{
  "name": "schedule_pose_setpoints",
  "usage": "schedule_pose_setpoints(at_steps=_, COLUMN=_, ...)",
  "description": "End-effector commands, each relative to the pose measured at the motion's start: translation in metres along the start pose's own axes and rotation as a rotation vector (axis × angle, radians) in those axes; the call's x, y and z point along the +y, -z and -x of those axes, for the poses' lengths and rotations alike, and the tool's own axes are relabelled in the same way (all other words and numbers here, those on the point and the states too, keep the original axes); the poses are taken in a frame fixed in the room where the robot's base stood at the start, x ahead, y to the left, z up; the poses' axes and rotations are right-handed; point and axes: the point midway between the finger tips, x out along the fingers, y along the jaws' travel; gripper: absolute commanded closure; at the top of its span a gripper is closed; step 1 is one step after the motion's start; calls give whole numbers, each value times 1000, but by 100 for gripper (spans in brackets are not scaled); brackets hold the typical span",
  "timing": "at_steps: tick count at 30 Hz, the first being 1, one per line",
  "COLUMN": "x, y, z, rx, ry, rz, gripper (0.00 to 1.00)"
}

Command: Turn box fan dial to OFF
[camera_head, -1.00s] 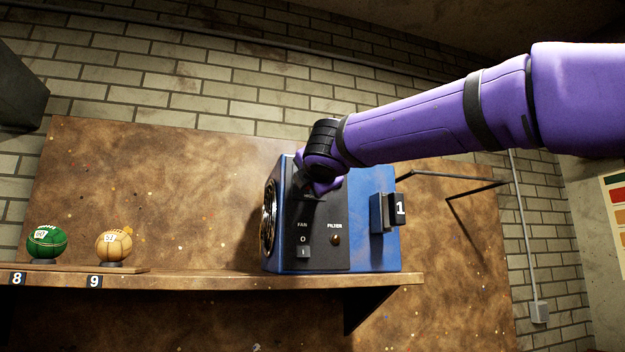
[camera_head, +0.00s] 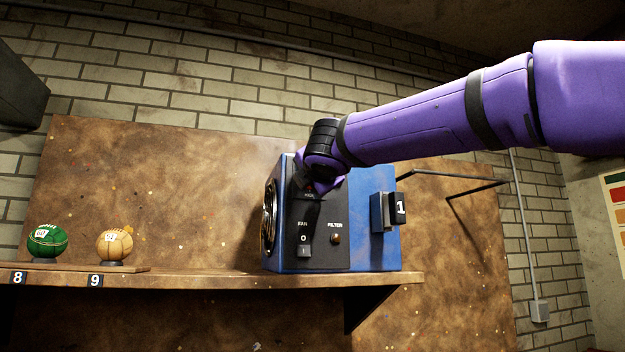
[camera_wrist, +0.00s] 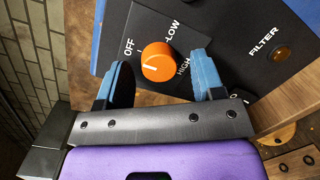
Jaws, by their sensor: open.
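The blue box fan (camera_head: 375,252) with a black front panel stands on a wooden shelf. Its orange dial (camera_wrist: 158,62) shows in the wrist view, with OFF to its left, LOW above right and HIGH at its right. A short white mark lies on the dial's left part; I cannot tell for sure which label it marks. My gripper (camera_wrist: 164,70) is open, with one blue finger on each side of the dial and gaps between. In the head view my gripper (camera_head: 318,182) is in front of the upper panel and hides the dial.
A "1" block (camera_head: 400,207) sticks out at the fan's right. A green ball (camera_head: 47,241) and a tan ball (camera_head: 114,245) stand on the shelf (camera_head: 210,282) at left.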

Motion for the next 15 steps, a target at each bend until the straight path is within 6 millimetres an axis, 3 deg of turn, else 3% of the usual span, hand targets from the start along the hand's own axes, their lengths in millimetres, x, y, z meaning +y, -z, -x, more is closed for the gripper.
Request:
schedule_pose_setpoints(at_steps=5, x=1, y=-1, z=19, rx=-1, ry=-2, rz=0, gripper=38)
schedule_pose_setpoints(at_steps=15, x=0, y=0, z=80, rx=-1, ry=-2, rz=1, gripper=38)
